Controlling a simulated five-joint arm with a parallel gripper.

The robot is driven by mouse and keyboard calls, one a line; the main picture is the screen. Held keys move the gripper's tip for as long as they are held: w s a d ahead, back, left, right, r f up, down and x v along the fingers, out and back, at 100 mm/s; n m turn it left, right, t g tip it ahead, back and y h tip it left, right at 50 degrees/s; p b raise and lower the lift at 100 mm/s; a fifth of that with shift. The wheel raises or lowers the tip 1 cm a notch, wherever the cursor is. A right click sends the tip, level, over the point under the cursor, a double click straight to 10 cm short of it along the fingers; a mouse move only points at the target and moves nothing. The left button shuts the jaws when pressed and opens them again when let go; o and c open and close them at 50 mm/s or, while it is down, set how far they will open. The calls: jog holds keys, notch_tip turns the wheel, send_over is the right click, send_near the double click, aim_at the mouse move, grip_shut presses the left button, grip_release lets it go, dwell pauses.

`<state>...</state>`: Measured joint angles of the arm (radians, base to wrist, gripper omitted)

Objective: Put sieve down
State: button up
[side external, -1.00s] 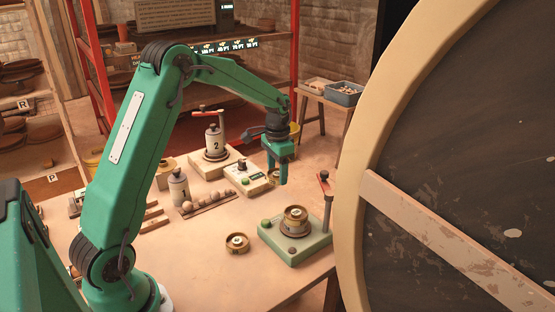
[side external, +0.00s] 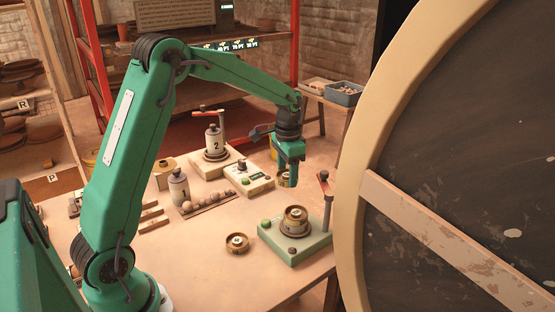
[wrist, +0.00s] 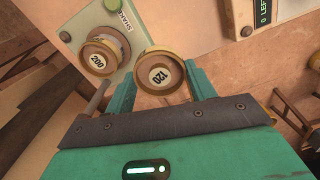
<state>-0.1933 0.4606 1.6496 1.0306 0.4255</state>
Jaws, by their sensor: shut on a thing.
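My gripper (side external: 289,181) is shut on a round brass sieve (side external: 283,177), held in the air above the far right part of the table. In the wrist view the held sieve (wrist: 161,76), marked 120, sits between the two green fingers. A second sieve (wrist: 100,57) with another number rests on the shaker (wrist: 112,14). In the side view that stacked sieve (side external: 296,216) stands on the pale green shaker base (side external: 296,248), nearer the camera than my gripper. The underside of the held sieve is hidden.
A post with a red-topped handle (side external: 325,188) rises at the shaker's right. A scale (side external: 248,180), canisters 1 (side external: 179,187) and 2 (side external: 214,143) stand further back. Bare table (side external: 190,260) lies in front.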

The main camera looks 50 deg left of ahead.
jog(key=s+d+r+m, duration=0.2)
jog(key=s+d+r, duration=0.25)
jog(key=d, duration=0.55)
jog(key=s+d+r+m, duration=0.2)
jog(key=s+d+r, duration=0.25)
jog(key=d, duration=0.45)
send_over(296, 212)
notch_tip(296, 212, down, 8)
jog(key=shift+r, duration=0.25)
jog(key=shift+f, duration=0.1)
jog(key=shift+f, duration=1.9)
jog(key=shift+f, duration=0.15)
jog(key=o, duration=1)
